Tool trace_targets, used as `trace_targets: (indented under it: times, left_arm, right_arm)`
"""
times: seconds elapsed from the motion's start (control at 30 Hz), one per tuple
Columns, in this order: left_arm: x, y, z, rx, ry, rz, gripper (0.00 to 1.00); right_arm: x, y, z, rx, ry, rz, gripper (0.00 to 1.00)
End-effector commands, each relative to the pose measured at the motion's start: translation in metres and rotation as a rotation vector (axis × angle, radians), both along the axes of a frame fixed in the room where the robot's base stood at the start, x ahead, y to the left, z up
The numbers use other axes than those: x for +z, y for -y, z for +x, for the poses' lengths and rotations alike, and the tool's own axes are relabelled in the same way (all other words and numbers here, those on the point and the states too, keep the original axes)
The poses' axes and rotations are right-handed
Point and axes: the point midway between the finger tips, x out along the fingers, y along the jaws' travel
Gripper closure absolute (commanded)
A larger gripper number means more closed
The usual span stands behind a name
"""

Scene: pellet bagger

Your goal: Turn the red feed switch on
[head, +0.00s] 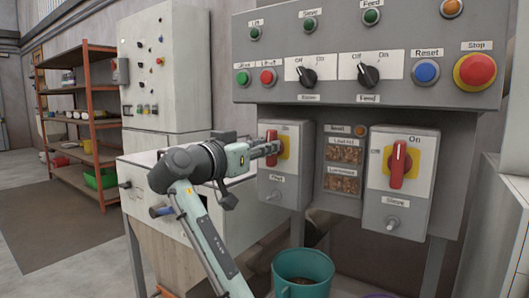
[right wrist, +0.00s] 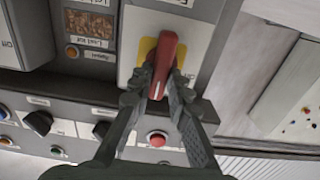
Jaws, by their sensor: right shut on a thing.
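The red feed switch (head: 271,136) is a red handle on a yellow plate, on the left grey switch box (head: 292,190) under the control panel. My right gripper (head: 274,148) reaches it from the left and covers part of the handle. In the right wrist view, which is upside down, the fingers (right wrist: 163,82) are shut on the red handle (right wrist: 167,50), one on each side. The handle looks roughly in line with the box's long side; its exact setting is partly hidden. My left gripper is not in view.
A similar red switch (head: 398,165) on the sieve box stands to the right, its handle upright towards On. Above is the panel (head: 330,85) with buttons, black knobs and a red Stop button (head: 475,71). A teal bucket (head: 303,268) stands below.

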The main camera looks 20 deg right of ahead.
Motion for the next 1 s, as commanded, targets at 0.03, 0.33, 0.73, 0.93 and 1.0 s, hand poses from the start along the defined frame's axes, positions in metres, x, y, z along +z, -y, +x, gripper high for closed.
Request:
trace_targets:
  times: [0.03,0.33,0.73,0.93,1.0]
  left_arm:
    - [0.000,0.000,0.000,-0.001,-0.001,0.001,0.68]
    - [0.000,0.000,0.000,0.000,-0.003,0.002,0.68]
    - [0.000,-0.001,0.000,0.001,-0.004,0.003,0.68]
    - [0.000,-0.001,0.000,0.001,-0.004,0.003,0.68]
    - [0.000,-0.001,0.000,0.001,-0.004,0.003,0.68]
  right_arm:
    - [0.000,0.000,0.000,0.000,0.002,0.003,1.00]
    - [0.000,0.000,0.000,0.000,0.001,0.002,0.66]
    - [0.000,-0.005,-0.003,0.002,0.000,0.001,0.62]
    - [0.000,-0.031,-0.023,0.004,0.000,0.004,0.62]
    - [0.000,-0.043,-0.033,0.005,0.000,0.003,0.62]
